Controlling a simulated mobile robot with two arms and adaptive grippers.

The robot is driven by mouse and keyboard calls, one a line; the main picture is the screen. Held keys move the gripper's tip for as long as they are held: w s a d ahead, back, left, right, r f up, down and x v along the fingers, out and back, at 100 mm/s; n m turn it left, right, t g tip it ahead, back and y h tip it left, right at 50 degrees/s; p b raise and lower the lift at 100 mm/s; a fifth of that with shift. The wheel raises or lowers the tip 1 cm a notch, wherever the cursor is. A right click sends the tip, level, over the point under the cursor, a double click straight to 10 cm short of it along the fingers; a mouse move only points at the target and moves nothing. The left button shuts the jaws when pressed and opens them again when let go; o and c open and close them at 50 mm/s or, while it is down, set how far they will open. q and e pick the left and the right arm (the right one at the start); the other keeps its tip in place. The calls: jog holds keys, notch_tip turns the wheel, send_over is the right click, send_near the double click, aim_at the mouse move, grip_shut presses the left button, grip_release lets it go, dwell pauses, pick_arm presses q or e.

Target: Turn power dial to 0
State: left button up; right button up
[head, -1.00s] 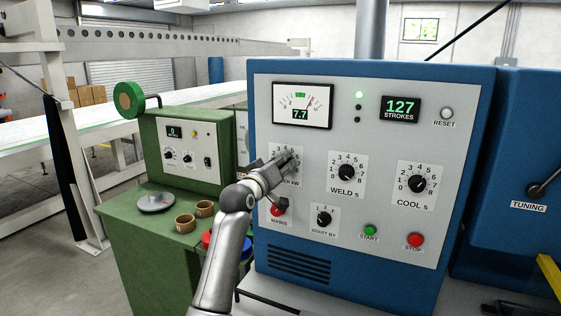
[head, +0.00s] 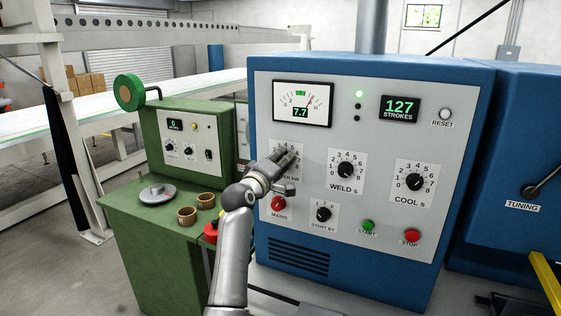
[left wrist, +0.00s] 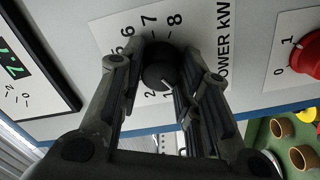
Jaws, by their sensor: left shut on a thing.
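The power dial (left wrist: 158,70) is a round black knob on a white label marked POWER KW, on the blue welder's grey panel. My left gripper (left wrist: 160,82) is shut on it, one finger on each side. In the wrist view the knob's white mark points down and slightly right; the number it matches is hard to tell. The 6, 7 and 8 show above the knob, and lower numbers are partly hidden by a finger. In the head view the left gripper (head: 284,162) covers most of the dial. The meter (head: 301,104) above reads 7.7. My right gripper is not in view.
The red mains switch (head: 279,203) is just below the gripper, with the start by dial (head: 323,213) to its right. The weld dial (head: 346,170) is right of the gripper. A green cabinet (head: 150,250) with small cups stands at left.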

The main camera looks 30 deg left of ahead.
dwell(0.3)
pick_arm(q)
jog(key=o, duration=1)
jog(key=s, duration=1.2)
jog(key=shift+d, duration=0.35)
